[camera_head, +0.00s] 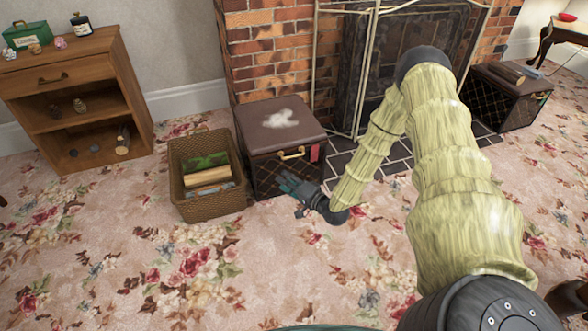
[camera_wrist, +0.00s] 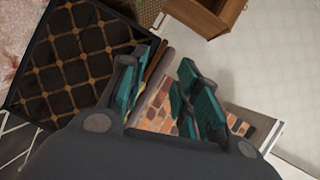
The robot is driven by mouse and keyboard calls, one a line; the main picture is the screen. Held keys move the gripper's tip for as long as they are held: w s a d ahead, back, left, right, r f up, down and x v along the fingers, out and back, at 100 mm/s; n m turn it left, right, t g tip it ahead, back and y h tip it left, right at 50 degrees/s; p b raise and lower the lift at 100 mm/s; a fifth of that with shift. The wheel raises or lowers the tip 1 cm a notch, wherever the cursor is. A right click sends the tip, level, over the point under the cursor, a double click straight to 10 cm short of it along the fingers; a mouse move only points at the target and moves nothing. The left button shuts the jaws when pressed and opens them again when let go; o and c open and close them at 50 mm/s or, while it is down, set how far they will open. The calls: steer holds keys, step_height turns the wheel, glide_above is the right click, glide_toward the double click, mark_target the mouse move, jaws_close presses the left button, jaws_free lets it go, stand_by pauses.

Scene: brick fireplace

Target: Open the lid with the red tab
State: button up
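The lid with the red tab (camera_head: 316,153) is a brown padded top (camera_head: 280,122) on a dark lattice-sided box (camera_head: 268,176) by the fireplace. It lies shut, with a gold handle (camera_head: 291,153) at its front edge and a white patch on top. My gripper (camera_head: 287,186) is low in front of the box, near its front face and below the handle. In the wrist view my gripper (camera_wrist: 168,76) has its teal fingers apart, with no object clearly held between them. The lattice side (camera_wrist: 72,62) fills the left there; the red tab is not visible.
A wicker basket (camera_head: 210,210) with a log and green stuff stands left of the box. A wooden cabinet (camera_head: 90,75) is farther left. A fireplace screen (camera_head: 345,60) stands behind. A similar box (camera_head: 510,103) is at right. Flowered carpet in front is clear.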

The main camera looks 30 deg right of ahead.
mark_target(294, 156)
steer(key=w+d+f+m+t+b, duration=0.15)
steer(key=d+f+t+b, duration=0.25)
steer(key=d+b, duration=0.55)
steer(key=shift+m, duration=0.35)
steer(key=shift+w+d+r+b, duration=0.15)
steer(key=shift+w+r+b, duration=0.4)
steer(key=shift+w, duration=1.1)
steer(key=shift+w+d+r+b, duration=0.2)
steer(key=shift+w+b, duration=0.6)
steer(key=shift+w, duration=0.9)
steer(key=shift+w+d+r+b, duration=0.1)
steer(key=shift+w+r+b, duration=0.45)
steer(key=shift+w, duration=1.1)
steer(key=shift+f, duration=0.1)
jaws_close()
